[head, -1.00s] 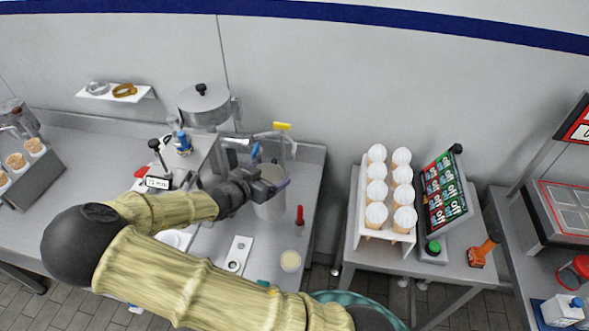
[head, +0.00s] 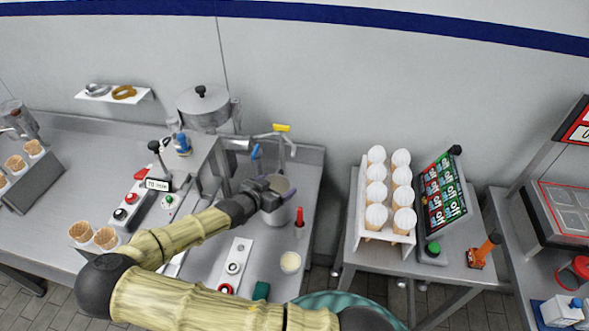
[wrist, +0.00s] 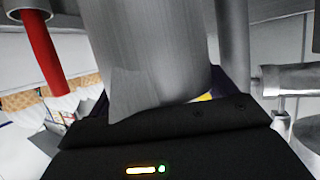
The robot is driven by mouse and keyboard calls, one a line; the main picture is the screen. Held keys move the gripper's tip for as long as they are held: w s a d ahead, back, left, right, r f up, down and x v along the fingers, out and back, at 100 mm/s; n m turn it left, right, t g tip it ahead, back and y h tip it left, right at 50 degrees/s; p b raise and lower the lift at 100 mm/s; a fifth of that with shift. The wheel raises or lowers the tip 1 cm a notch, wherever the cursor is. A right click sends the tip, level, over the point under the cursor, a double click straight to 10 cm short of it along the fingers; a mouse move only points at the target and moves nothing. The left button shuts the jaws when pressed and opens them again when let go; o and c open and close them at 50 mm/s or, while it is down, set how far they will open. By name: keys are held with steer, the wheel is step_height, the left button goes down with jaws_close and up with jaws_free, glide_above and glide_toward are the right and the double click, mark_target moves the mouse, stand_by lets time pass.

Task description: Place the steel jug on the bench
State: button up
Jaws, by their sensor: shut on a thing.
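The steel jug (head: 279,216) is at the right part of the bench (head: 201,271), below the tap area of the steel machine. It looks upright, with its open rim facing up. My gripper (head: 277,195) is shut on the jug near its upper part, reaching in from the left. In the wrist view the jug's grey wall (wrist: 150,50) fills the middle, between the jaws. The jug's base is close to the bench top; I cannot tell whether it touches.
A red-handled tool (head: 299,217) stands just right of the jug. A small cream-coloured cup (head: 290,262) and a switch panel (head: 234,262) are in front. The steel machine (head: 205,105) stands behind. A rack of white-topped cones (head: 376,190) is on a separate table, across a gap.

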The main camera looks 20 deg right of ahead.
steer(key=w+d+p, duration=0.1)
steer(key=w+d, duration=0.2)
steer(key=d, duration=0.2)
steer(key=shift+w, duration=0.35)
steer(key=shift+s+d, duration=0.1)
steer(key=p+x, duration=0.2)
steer(key=x, duration=0.2)
steer(key=o, duration=1.8)
steer(key=shift+c, duration=0.2)
